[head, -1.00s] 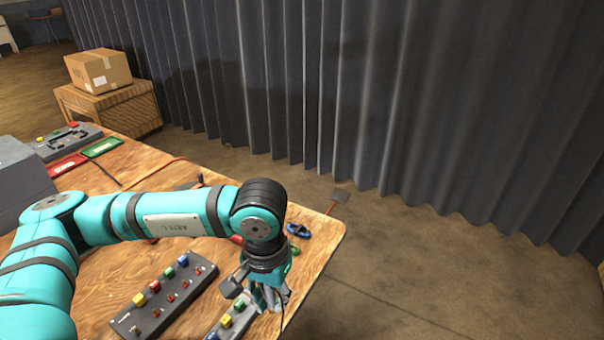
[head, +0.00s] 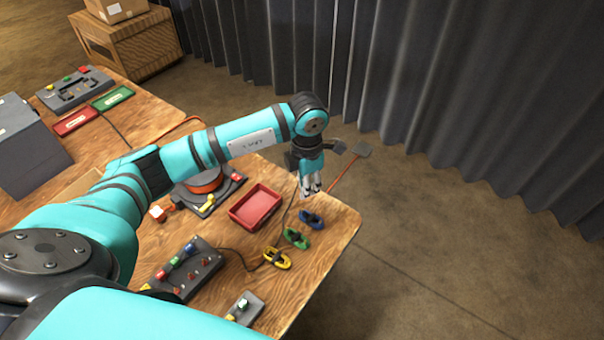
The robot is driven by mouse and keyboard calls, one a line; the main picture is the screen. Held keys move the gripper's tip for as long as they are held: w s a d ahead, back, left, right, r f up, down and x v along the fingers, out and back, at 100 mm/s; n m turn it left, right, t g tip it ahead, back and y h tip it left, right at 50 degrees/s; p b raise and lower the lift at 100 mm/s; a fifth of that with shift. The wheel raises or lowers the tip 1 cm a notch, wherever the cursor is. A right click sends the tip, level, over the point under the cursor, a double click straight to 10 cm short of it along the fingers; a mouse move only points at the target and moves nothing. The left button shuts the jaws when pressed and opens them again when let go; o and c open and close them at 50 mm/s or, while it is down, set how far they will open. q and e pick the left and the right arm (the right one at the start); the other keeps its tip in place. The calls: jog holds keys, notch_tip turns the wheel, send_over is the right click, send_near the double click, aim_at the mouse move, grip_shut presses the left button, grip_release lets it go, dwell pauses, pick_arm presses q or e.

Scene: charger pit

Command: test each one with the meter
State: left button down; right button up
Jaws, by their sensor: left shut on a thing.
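My left gripper (head: 311,191) is above the right part of the wooden table, fingers pointing down, beyond the blue clip-like loop (head: 312,219). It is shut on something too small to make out. A thin dark cable runs down beside it. Below the blue loop lie a green loop (head: 296,238) and a yellow loop (head: 277,258). I cannot tell which device is the meter. My right gripper is not in view.
A red tray (head: 255,207) sits mid-table, beside a dark device with a red-orange disc (head: 205,182). Red (head: 75,121) and green (head: 113,98) panels and a grey panel (head: 75,90) lie farther back.

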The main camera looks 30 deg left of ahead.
aim_at(302, 209)
pick_arm(q)
jog(key=f+n, duration=0.1)
jog(key=a+f+n, duration=0.1)
jog(key=n, duration=0.1)
jog(key=f+n, duration=0.1)
jog(key=shift+w+a+f+b, duration=0.1)
jog(key=shift+w+a+b, duration=0.1)
jog(key=shift+w+b, duration=0.2)
notch_tip(302, 209, down, 3)
jog(key=shift+s+r+b, duration=0.1)
jog(key=shift+b, duration=0.85)
jog(key=shift+f+b, duration=0.45)
jog(key=shift+f, duration=0.1)
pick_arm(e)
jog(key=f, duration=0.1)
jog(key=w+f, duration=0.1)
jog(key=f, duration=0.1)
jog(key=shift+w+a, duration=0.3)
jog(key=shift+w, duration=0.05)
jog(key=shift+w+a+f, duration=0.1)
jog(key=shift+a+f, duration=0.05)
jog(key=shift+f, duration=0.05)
pick_arm(q)
jog(key=shift+f+b, duration=0.95)
jog(key=shift+b, duration=0.1)
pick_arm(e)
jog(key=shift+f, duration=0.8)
